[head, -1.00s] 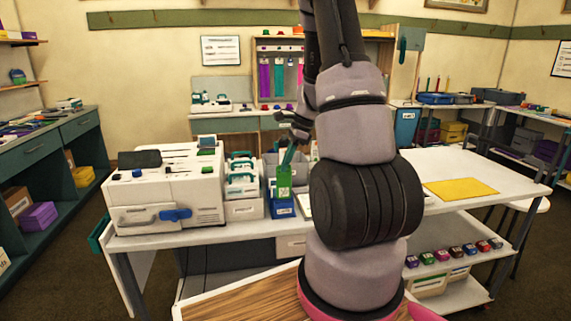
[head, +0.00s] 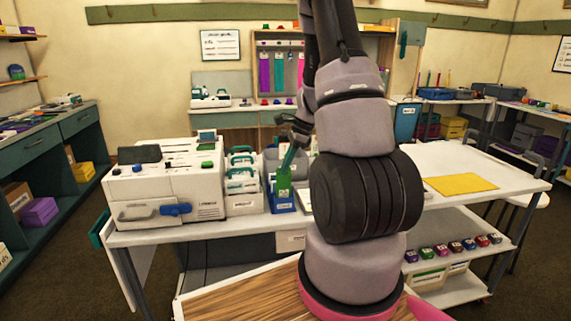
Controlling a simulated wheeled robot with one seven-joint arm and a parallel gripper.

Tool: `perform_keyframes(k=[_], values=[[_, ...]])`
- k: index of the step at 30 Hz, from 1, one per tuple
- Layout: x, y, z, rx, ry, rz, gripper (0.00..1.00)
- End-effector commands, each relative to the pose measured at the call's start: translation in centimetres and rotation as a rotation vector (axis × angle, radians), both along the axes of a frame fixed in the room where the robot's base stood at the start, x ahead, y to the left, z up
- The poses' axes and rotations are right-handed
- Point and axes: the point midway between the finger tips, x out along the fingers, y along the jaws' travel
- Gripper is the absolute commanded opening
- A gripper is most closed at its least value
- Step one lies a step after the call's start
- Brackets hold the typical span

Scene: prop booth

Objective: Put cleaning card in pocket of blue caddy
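A green card (head: 284,182), which I take to be the cleaning card, stands nearly upright at the blue caddy (head: 283,207) on the white table. Its lower end overlaps the caddy's top in the picture; I cannot tell whether it is inside a pocket. My gripper (head: 291,147) is above, small and dark, pointing down and tilted, and appears shut on the card's upper part. The fingertips are hard to make out at this distance. My arm hides the area just right of the caddy.
A white machine (head: 165,190) with a blue handle stands at the table's left. A white rack (head: 242,200) of green-handled items is close left of the caddy, and a grey bin (head: 271,160) is behind. A yellow sheet (head: 461,184) lies on the right, with clear tabletop around it.

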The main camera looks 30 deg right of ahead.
Motion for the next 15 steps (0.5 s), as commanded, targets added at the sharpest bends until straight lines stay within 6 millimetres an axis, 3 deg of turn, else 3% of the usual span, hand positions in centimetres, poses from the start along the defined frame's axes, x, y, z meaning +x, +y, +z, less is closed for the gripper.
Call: perform_keyframes(k=[15], values=[[0.0, 0.0, -1.9, 0.001, 0.001, -0.001, 0.00]])
